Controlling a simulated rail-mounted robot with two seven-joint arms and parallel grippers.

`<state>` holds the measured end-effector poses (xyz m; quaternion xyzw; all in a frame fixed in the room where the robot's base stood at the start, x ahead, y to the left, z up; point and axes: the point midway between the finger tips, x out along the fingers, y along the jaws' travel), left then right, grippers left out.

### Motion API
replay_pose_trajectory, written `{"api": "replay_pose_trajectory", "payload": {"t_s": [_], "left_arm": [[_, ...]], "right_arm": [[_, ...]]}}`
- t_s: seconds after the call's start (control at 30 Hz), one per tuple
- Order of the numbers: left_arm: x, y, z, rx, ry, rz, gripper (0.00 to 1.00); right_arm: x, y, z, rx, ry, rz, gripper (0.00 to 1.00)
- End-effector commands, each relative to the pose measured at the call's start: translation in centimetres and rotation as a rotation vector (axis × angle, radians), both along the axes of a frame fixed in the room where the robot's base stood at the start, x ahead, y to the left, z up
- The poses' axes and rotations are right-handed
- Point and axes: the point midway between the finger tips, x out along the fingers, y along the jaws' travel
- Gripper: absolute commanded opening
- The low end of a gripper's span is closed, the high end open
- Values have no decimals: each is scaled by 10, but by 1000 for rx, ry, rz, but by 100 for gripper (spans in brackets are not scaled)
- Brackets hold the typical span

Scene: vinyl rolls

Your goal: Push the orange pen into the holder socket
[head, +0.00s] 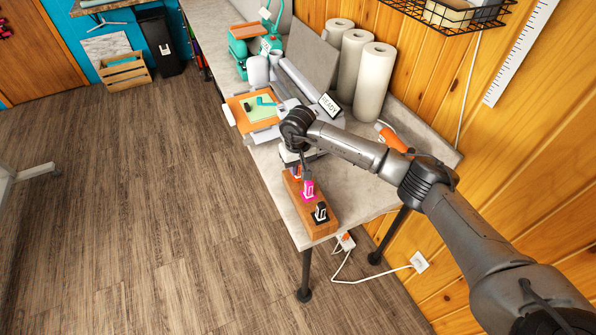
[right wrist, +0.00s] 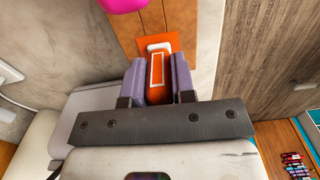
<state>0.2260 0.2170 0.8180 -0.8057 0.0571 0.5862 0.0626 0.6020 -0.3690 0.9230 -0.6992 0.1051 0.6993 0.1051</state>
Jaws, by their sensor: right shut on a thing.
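The orange pen (right wrist: 158,75), with a white outline on its face, stands between my right gripper's two purple fingers (right wrist: 159,62) in the right wrist view. The fingers press on its sides. Past its far end an orange patch shows on the wooden holder (right wrist: 128,44); I cannot tell how deep the pen sits in the socket. In the head view the holder (head: 318,231) lies along the table's near end, with my right gripper over its far end. A pink pen (head: 308,191) and a black pen (head: 321,212) stand in it. My left gripper is not in view.
The grey table (head: 285,205) has its left edge close to the holder. An orange-handled tool (head: 392,138) lies to the right, near the wall. White rolls (head: 373,82) and a small READY sign (head: 331,104) stand further back.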

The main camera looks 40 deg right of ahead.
Motion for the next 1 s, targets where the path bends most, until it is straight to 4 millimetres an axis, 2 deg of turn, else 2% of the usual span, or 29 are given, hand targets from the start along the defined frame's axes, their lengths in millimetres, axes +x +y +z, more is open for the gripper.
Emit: {"api": "replay_pose_trajectory", "payload": {"t_s": [0.47, 1.0], "left_arm": [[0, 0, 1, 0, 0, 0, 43], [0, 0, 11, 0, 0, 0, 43]], "right_arm": [[0, 0, 2, 0, -1, 0, 1], [0, -1, 25, -1, 0, -1, 1]]}}
